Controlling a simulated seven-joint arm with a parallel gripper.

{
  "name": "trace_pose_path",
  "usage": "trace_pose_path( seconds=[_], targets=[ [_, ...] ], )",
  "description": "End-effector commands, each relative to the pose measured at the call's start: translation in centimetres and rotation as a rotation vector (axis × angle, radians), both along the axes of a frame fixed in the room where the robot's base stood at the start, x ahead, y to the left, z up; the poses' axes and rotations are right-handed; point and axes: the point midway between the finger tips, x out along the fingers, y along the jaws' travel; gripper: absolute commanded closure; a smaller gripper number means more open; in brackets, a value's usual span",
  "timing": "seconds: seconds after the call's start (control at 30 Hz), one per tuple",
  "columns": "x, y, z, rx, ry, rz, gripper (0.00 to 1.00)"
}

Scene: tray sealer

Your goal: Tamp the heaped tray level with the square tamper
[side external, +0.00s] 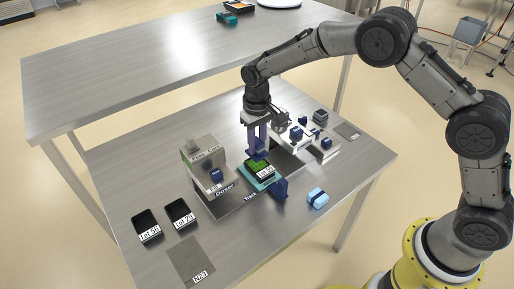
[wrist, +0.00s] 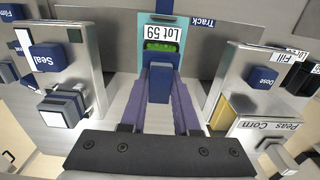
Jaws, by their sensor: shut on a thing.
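The tray labelled Lot 59 (side external: 265,172), with green peas (side external: 257,166) in it, sits in a teal carrier (side external: 250,175) on the track. In the wrist view the peas (wrist: 161,46) show at the top. My gripper (side external: 258,145) is shut on the dark blue handle of what looks like the square tamper (wrist: 160,85). The tamper's wider blue foot is at the back edge of the tray, covering part of it in the wrist view. Whether the foot touches the peas cannot be told. The tray's back part is hidden by the tamper.
A dark blue block (side external: 280,188) stands at the track's front. Two dark trays (side external: 147,222) (side external: 180,212) lie left.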

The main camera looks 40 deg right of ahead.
Motion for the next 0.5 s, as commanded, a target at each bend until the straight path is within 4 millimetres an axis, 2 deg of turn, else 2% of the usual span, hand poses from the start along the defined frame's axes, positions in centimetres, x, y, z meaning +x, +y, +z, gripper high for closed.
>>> trace_pose_path(
  seconds=[0.5],
  targets=[
    [0.1, 0.0, 3.9, 0.001, -0.004, 0.0, 1.0]
  ],
)
